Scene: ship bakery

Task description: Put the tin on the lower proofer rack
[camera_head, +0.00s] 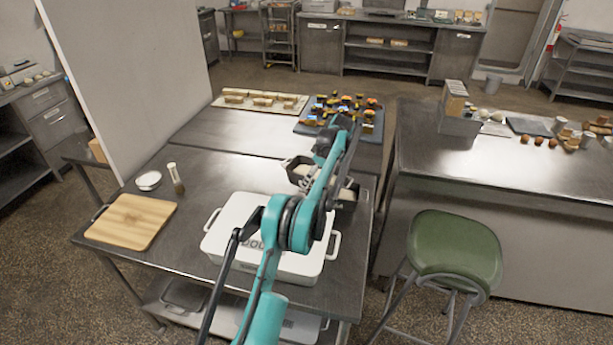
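A dark tin (296,167) with a pale inside sits on the steel table, just behind the white box. A similar dark-edged piece shows to the right of my arm; I cannot tell whether it is the same tin. My teal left arm rises from the bottom, left of centre, and reaches across the white box. My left gripper (307,183) is at the tin, partly hidden by the arm. Its fingers are too small to show whether they are open or shut on the tin. My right gripper is not in view. I cannot make out a proofer rack for certain.
A white lidded box (228,222) fills the table's front right, beside a wooden board (130,221). Behind are a pastry tray (303,105) and a blue tray (308,130). A tall white panel (125,70) stands left. A green stool (455,247) stands right.

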